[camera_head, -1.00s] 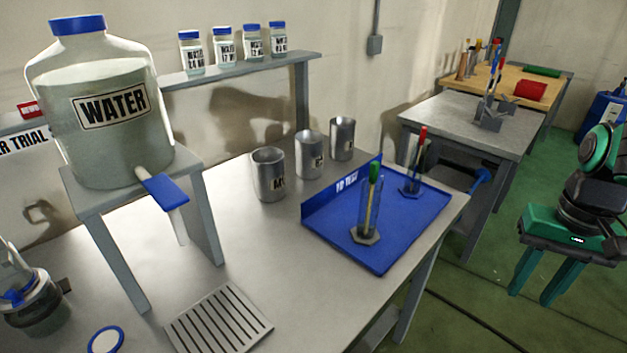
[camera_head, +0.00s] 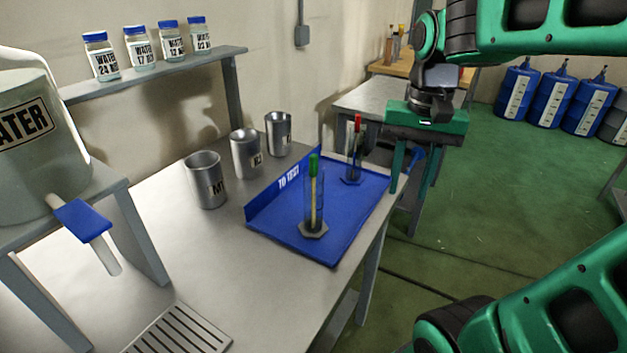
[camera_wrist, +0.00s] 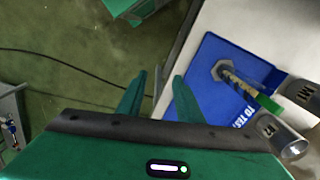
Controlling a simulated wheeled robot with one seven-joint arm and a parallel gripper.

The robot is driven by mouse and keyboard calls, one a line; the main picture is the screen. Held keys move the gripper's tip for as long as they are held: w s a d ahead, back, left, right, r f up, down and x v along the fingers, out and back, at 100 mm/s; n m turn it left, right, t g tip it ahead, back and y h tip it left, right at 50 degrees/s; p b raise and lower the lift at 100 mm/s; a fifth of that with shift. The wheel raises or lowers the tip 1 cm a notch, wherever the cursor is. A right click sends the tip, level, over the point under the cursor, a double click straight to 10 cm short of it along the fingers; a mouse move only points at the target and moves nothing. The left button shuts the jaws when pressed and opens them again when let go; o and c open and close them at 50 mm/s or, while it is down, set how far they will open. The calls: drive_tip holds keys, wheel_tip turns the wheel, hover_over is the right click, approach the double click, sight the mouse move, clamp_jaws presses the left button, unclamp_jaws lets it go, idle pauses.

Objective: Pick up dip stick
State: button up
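A dip stick with a green top (camera_head: 314,176) stands in a clear cylinder with a dark hexagonal base (camera_head: 313,229), on the front of the blue "TO TEST" tray (camera_head: 345,245). A second stick with a red top (camera_head: 357,128) stands in a similar cylinder at the tray's back. My gripper (camera_head: 403,194) is open and empty, pointing down, to the right of the tray. The green-topped stick (camera_wrist: 240,83) shows tilted there, right of the fingers.
Metal cups (camera_head: 205,180) stand in a row left of the tray. A water tank (camera_head: 35,150) with a blue tap (camera_head: 82,220) is at left. Labelled jars (camera_head: 140,48) line a shelf. A second table (camera_head: 365,98) stands behind. Green floor is open at right.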

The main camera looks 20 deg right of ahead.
drive_tip(key=w+a+r+m, duration=0.1)
drive_tip(key=w+a+r, duration=0.5)
drive_tip(key=w+r, duration=0.15)
wheel_tip(320, 180, up, 5)
drive_tip(key=m, duration=0.2)
hover_over(313, 155)
drive_tip(key=f, duration=0.5)
drive_tip(key=shift+d, duration=0.25)
drive_tip(key=shift+w+a+f, duration=0.1)
drive_tip(key=shift+a+f, duration=0.05)
drive_tip(key=shift+f, duration=1.2)
drive_tip(key=shift+a+f, duration=0.1)
drive_tip(key=shift+f, duration=1.25)
clamp_jaws()
